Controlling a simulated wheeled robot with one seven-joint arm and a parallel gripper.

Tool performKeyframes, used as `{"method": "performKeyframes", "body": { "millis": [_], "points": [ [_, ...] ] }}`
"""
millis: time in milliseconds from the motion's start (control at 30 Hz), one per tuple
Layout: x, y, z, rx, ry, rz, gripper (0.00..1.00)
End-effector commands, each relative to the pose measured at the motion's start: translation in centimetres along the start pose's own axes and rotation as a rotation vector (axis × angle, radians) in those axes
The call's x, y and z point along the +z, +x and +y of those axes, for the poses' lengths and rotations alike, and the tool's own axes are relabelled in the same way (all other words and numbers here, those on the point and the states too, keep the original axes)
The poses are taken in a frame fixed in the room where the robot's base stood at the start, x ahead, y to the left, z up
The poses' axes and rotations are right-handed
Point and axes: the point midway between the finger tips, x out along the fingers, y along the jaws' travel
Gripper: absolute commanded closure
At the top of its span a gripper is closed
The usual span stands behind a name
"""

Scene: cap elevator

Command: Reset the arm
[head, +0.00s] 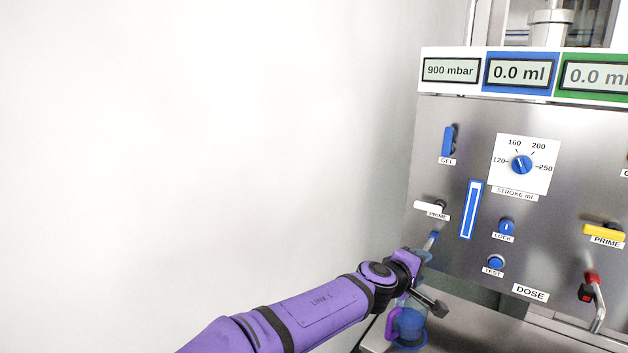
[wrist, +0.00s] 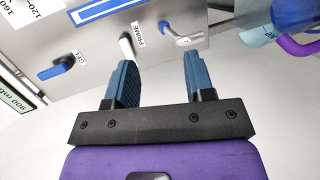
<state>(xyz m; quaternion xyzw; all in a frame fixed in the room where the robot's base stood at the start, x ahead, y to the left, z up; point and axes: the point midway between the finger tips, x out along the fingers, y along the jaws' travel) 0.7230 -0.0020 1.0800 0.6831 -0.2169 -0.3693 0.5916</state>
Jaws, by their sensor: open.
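My purple arm reaches from the bottom of the head view toward the lower left of a steel machine panel (head: 470,130). My gripper (head: 430,250) is in front of the panel's lower left edge, partly hidden by its own wrist. In the wrist view my gripper (wrist: 158,75) shows two blue fingers standing apart with nothing between them. Beyond the fingertips are the white PRIME lever (wrist: 126,47) and a bent metal lever or spout (wrist: 182,36). I cannot tell if a finger touches either.
The panel carries a blue GEL lever (head: 448,141), a stroke dial (head: 522,165), a LOCK knob (head: 506,226) and a TEST button (head: 495,262). A blue jug with a purple handle (head: 408,325) stands below my gripper. The left side is bare wall.

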Motion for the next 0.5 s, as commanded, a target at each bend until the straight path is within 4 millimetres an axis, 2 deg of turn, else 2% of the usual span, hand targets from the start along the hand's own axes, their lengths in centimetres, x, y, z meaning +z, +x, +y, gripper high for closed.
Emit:
{"method": "performKeyframes", "body": {
  "millis": [233, 500],
  "points": [
    [4.9, 2.9, -3.1, -0.233, 0.082, -0.186, 0.51],
    [9.0, 3.1, -5.9, -0.503, 0.183, -0.355, 0.51]
  ]
}}
